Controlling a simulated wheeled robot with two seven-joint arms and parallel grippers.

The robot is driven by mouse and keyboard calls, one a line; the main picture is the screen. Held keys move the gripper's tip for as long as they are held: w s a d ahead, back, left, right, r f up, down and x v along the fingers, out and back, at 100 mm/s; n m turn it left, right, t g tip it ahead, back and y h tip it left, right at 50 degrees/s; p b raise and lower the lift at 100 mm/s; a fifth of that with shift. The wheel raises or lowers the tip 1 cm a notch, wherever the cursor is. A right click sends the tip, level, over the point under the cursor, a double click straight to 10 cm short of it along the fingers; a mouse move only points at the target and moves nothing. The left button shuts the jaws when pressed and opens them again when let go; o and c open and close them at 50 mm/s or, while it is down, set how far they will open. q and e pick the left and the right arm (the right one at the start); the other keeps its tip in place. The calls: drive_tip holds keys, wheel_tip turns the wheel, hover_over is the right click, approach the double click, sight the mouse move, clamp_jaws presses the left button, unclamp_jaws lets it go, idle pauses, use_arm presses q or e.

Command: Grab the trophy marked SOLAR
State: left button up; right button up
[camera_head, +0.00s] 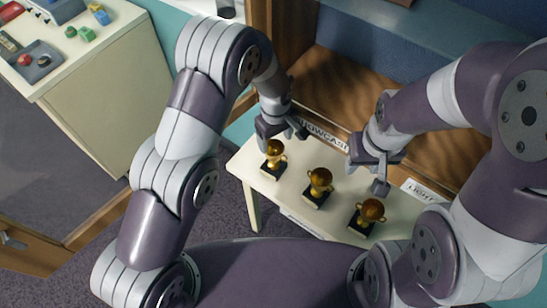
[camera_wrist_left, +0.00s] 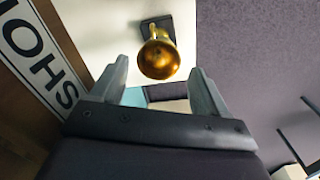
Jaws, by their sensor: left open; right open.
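Three gold trophies on dark square bases stand in a row on a cream table (camera_head: 290,205): a left trophy (camera_head: 274,151), a middle trophy (camera_head: 319,180) and a right trophy (camera_head: 370,212). No marking on any of them is readable, so I cannot tell which is SOLAR. My left gripper (camera_head: 283,133) is open just above and behind the left trophy. In the left wrist view, one trophy's gold top (camera_wrist_left: 158,58) shows just beyond and between the open fingertips, not gripped. My right gripper (camera_head: 373,177) is open and empty, behind and above the right trophy.
A sign partly reading SHOWCASE (camera_head: 323,135) stands along the table's back edge, and a LIGHT label (camera_head: 420,190) lies at the right. A wooden panel (camera_head: 345,85) rises behind. A cream cabinet (camera_head: 100,110) with small coloured items stands at left, carpet in between.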

sight(274, 147)
use_arm(q)
drive_tip(key=shift+w+a+f+p, duration=0.15)
drive_tip(key=shift+w+f+p, duration=0.1)
drive_tip(key=shift+f+p, duration=0.25)
drive_tip(key=shift+w+a+f+p, duration=0.1)
drive_tip(key=shift+w+f+p, duration=0.15)
drive_tip(key=shift+f, duration=0.45)
wheel_tip(274, 147, down, 3)
drive_tip(key=shift+s+r+p, duration=0.1)
drive_tip(key=shift+p, duration=0.45)
drive_tip(key=shift+s+d+f, duration=0.1)
drive_tip(key=shift+s+f, duration=0.05)
drive_tip(key=shift+f, duration=0.3)
use_arm(e)
drive_tip(key=r, duration=0.2)
drive_tip(key=shift+w+r, duration=0.3)
drive_tip(key=shift+w, duration=0.05)
use_arm(q)
drive_tip(key=c, duration=1.3)
clamp_jaws()
use_arm(e)
drive_tip(key=shift+w+f, duration=0.1)
